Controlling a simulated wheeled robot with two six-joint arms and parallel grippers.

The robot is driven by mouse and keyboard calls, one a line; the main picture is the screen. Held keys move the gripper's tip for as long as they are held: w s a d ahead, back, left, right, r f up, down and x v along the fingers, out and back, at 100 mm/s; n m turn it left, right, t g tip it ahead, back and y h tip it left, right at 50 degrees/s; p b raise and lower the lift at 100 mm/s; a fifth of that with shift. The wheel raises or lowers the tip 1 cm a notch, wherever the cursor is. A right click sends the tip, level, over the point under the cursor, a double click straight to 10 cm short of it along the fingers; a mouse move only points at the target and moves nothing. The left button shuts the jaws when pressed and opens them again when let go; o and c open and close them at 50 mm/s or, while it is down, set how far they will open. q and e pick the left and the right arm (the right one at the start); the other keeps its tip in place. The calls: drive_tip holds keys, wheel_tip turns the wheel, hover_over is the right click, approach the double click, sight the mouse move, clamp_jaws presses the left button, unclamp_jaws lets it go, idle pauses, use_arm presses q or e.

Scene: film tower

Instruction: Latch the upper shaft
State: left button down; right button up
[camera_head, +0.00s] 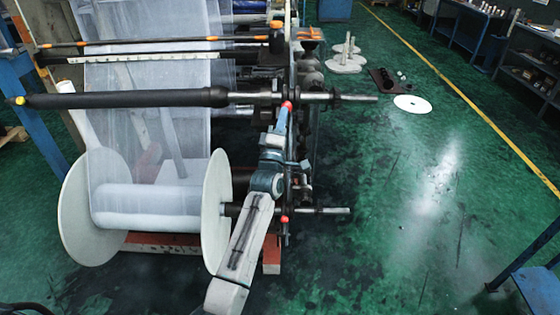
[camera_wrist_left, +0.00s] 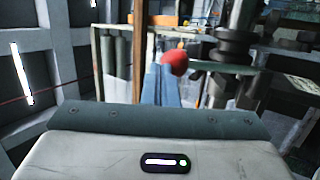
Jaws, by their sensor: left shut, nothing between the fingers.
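The upper shaft (camera_head: 140,98) is a dark roller lying level across the machine, with a bare metal end sticking out to the right. A red ball knob (camera_head: 287,105) sits beside it at the machine's side frame. My left gripper (camera_head: 283,112) is shut and empty, its blue-grey fingers pointing up with the tips at the knob. In the left wrist view, the red knob (camera_wrist_left: 174,63) shows just beyond the finger tips (camera_wrist_left: 160,72); I cannot tell whether they touch. The latch around the shaft is partly hidden. My right gripper is not in view.
Below, a lower shaft (camera_head: 325,210) carries a white film reel (camera_head: 88,210) and has another red knob (camera_head: 284,219). A white disc (camera_head: 412,104) and spindles (camera_head: 345,58) lie on the green floor at right. The floor (camera_head: 400,220) right of the machine is mostly free.

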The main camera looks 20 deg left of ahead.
sight(283, 105)
use_arm(q)
drive_tip(key=x, duration=0.1)
drive_tip(key=b+x, duration=0.1)
drive_tip(key=x, duration=0.2)
drive_tip(key=shift+w+a, duration=0.2)
drive_tip(key=shift+a, duration=0.15)
drive_tip(key=shift+w+a+r+b, duration=0.15)
drive_tip(key=shift+w+r+b, duration=0.15)
drive_tip(key=shift+w+b, duration=0.2)
drive_tip(key=shift+x, duration=0.8)
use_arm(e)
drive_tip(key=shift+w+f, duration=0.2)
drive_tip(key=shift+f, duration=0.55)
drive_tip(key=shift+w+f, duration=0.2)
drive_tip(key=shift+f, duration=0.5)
use_arm(q)
drive_tip(key=shift+a, duration=0.2)
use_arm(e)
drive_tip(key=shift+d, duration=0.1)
